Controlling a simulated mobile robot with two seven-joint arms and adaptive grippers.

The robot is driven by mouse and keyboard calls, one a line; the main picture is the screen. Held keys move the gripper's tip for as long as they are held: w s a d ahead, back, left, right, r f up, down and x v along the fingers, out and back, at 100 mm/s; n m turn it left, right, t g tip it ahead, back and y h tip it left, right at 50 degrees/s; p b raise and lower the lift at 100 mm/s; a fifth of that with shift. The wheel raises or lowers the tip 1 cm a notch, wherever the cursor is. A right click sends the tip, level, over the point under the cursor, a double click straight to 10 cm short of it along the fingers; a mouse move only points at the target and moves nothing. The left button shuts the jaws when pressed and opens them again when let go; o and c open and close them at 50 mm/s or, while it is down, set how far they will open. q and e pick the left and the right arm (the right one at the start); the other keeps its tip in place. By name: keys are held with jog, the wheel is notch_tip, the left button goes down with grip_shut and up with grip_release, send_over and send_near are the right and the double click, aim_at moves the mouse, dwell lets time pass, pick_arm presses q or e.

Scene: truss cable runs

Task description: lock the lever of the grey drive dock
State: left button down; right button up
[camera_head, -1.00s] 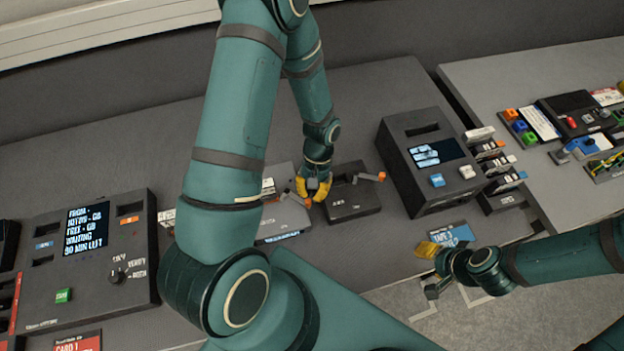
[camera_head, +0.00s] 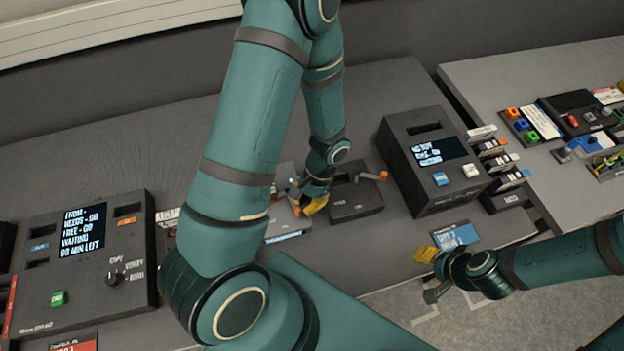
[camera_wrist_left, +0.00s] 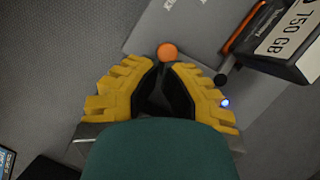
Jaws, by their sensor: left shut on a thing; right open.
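The grey drive dock (camera_head: 290,236) stands mid-table, largely hidden behind my left arm in the head view. Its grey body (camera_wrist_left: 190,25) shows in the left wrist view. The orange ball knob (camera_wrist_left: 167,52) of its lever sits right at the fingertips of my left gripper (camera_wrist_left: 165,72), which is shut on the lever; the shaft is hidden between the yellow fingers. In the head view my left gripper (camera_head: 314,206) is low at the dock's right side. A drive (camera_wrist_left: 285,42) marked 750 GB sits in the dock. My right gripper (camera_head: 431,275) is open and empty near the table's front edge.
A dark dock (camera_head: 355,200) with its own orange-tipped lever stands just right. A dark console (camera_head: 425,165) with a screen and drive rack is farther right. Another console (camera_head: 85,265) is at left. A blue card (camera_head: 455,237) lies near my right gripper.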

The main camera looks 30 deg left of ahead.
pick_arm(q)
jog(key=shift+s, duration=0.15)
pick_arm(e)
jog(key=shift+s+f, duration=0.1)
dwell(0.7)
pick_arm(q)
jog(key=shift+w, duration=0.2)
pick_arm(e)
jog(key=w, duration=0.3)
jog(key=shift+s+r+p, duration=0.4)
jog(key=shift+s+r, duration=0.1)
jog(key=shift+s, duration=0.05)
jog(key=shift+w, duration=0.15)
pick_arm(q)
jog(key=w+r, duration=0.7)
jog(key=r, duration=0.2)
jog(key=shift+d+r, duration=0.2)
jog(key=shift+d, duration=0.25)
